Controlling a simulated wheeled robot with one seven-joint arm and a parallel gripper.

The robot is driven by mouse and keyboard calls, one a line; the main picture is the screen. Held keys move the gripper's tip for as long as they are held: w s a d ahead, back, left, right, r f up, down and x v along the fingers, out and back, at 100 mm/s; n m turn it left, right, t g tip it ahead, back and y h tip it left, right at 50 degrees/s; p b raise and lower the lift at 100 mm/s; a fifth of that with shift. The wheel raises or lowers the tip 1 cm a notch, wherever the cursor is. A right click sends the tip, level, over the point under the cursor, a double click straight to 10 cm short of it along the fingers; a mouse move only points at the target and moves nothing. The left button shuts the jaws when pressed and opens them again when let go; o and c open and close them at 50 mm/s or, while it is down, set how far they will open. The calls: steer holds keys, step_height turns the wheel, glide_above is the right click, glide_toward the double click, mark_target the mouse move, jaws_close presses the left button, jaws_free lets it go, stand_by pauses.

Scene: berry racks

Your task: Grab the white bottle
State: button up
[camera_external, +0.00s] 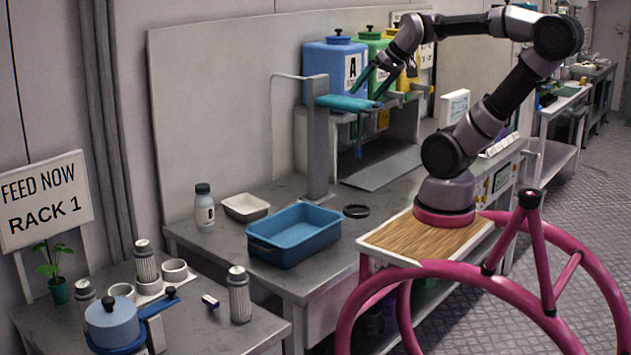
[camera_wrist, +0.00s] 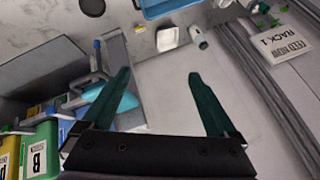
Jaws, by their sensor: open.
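The white bottle (camera_external: 204,212) has a dark cap and stands upright near the back left corner of the grey table in the external view. It also shows at the top of the wrist view (camera_wrist: 197,38), seen from above and partly cut by perspective. My gripper (camera_external: 367,86) is raised beside the blue tank, well to the right of the bottle and above it. In the wrist view its two teal fingers (camera_wrist: 158,75) are spread wide, with nothing between them.
A small white tray (camera_external: 246,217) stands right beside the bottle, and a blue bin (camera_external: 293,254) is in front. A grey post with a teal shelf (camera_external: 346,103) and the blue tank (camera_external: 335,60) are near my gripper. A black ring (camera_external: 356,211) lies on the table.

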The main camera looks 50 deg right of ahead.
steer(key=shift+o, duration=0.6)
